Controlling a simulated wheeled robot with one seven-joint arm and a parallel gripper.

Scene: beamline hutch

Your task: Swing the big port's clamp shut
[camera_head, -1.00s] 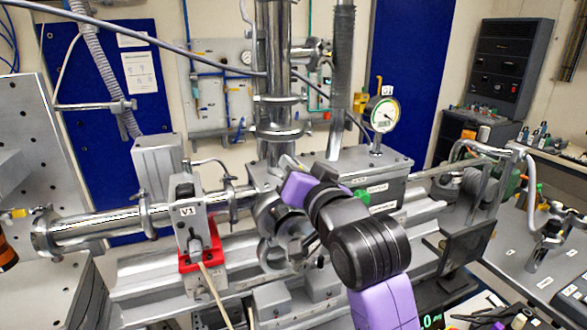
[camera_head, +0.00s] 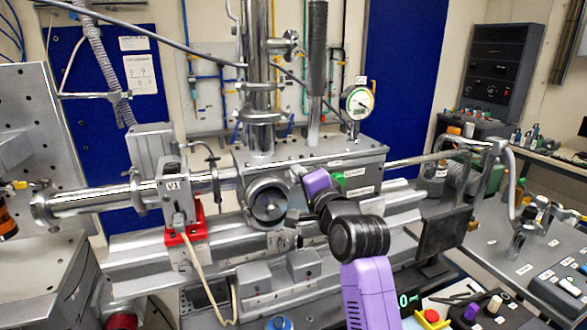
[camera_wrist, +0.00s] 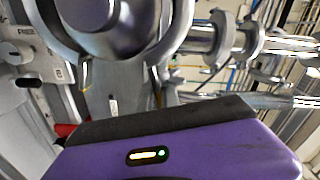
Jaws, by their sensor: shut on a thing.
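The big port (camera_head: 268,204) is a round metal flange with a dark centre, on the front of the grey chamber. Its clamp (camera_head: 254,187) shows as a metal ring around the flange; whether the ring is fully closed on the right side cannot be told. My gripper (camera_head: 293,214), with a purple body, is at the port's right edge. It is shut on what looks like the clamp's free part, but its fingertips are small and partly hidden. In the wrist view the port's rounded underside (camera_wrist: 105,22) looms just beyond my purple gripper body; the grip itself is out of sight.
A valve marked V1 (camera_head: 175,190) with a red bracket (camera_head: 186,236) stands left of the port. A vertical column (camera_head: 258,75) and a dial gauge (camera_head: 358,103) rise above the chamber. A dark plate (camera_head: 444,230) and a bench of tools (camera_head: 490,305) lie right of my arm.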

